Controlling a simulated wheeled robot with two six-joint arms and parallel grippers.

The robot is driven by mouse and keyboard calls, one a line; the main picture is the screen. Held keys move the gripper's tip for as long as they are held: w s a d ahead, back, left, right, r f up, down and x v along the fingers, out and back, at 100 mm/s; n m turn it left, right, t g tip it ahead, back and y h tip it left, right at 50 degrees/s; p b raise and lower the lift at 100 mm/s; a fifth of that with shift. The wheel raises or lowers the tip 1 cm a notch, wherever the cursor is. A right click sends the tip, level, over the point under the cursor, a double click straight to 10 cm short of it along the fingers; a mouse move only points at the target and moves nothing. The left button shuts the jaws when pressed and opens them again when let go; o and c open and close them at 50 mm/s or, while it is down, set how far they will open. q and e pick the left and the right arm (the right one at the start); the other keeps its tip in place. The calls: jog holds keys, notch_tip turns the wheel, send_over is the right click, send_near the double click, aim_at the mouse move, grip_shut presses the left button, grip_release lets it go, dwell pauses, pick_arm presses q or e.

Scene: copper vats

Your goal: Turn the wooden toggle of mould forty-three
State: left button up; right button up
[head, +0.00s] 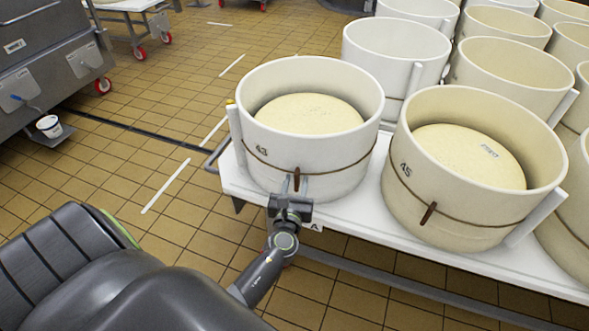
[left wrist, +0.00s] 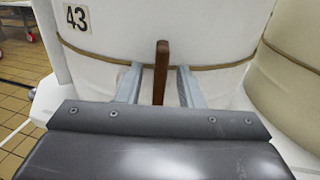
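Mould forty-three (head: 310,155) is a white round mould with a pale cheese inside, at the near left end of the white table. Its number shows in the left wrist view on the mould wall (left wrist: 110,22). A brown cord rings it, and its wooden toggle (head: 296,179) stands upright against the front wall; it also shows in the left wrist view (left wrist: 161,72). My left gripper (head: 293,186) is at the front of the mould. Its fingers (left wrist: 157,85) are open, one on each side of the toggle, with gaps between. My right gripper is not in view.
Mould forty-five (head: 470,165), with its own toggle (head: 428,213), stands close to the right. More moulds fill the white table (head: 370,215) behind. The tiled floor between is clear.

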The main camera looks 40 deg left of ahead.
pick_arm(q)
jog(key=shift+w+a, duration=0.15)
jog(key=shift+w, duration=0.15)
jog(key=shift+r, duration=0.1)
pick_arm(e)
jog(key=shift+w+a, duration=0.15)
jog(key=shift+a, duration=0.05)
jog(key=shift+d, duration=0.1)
pick_arm(q)
grip_shut()
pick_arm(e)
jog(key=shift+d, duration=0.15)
